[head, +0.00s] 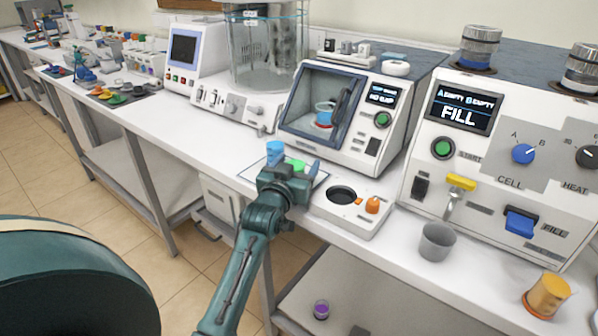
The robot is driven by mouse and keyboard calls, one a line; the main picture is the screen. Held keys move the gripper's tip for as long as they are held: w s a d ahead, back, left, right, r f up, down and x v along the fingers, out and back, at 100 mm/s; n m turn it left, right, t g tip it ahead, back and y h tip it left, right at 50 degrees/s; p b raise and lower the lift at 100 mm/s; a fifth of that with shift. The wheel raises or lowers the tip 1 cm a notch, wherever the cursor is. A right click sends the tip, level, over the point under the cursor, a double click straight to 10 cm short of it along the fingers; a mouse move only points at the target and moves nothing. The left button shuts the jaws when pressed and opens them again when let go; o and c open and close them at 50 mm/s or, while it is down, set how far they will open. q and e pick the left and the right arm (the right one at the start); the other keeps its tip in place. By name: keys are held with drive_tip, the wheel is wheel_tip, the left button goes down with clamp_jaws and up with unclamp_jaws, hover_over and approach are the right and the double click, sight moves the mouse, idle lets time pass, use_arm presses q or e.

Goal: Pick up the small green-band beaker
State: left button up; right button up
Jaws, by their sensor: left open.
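My left gripper (294,162) is open above a thin tray or mat (252,172) on the bench, between the windowed machine and the bench edge. A bright green patch (297,164) shows just beyond the gripper, between its fingers. It may be the small green-band beaker or a green mark; the gripper hides most of it, and I cannot tell whether the fingers touch it. A blue cup-like piece (275,147) shows at the gripper's left side. My right gripper is not in view.
The windowed machine (322,130) holds a blue-banded beaker (324,111). Right of the gripper are a white unit with a dark well (342,195) and orange knob (373,204), a grey cup (436,241) and an orange beaker (548,295). A purple beaker (321,309) stands on the lower shelf.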

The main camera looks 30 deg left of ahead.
use_arm(q)
drive_tip(key=shift+s+r, duration=0.15)
drive_tip(key=shift+s, duration=0.05)
drive_tip(key=shift+c, duration=0.4)
drive_tip(key=c, duration=1.1)
drive_tip(key=shift+o, duration=0.2)
wheel_tip(320, 180, up, 10)
drive_tip(key=shift+p, duration=0.45)
drive_tip(key=shift+d, duration=0.1)
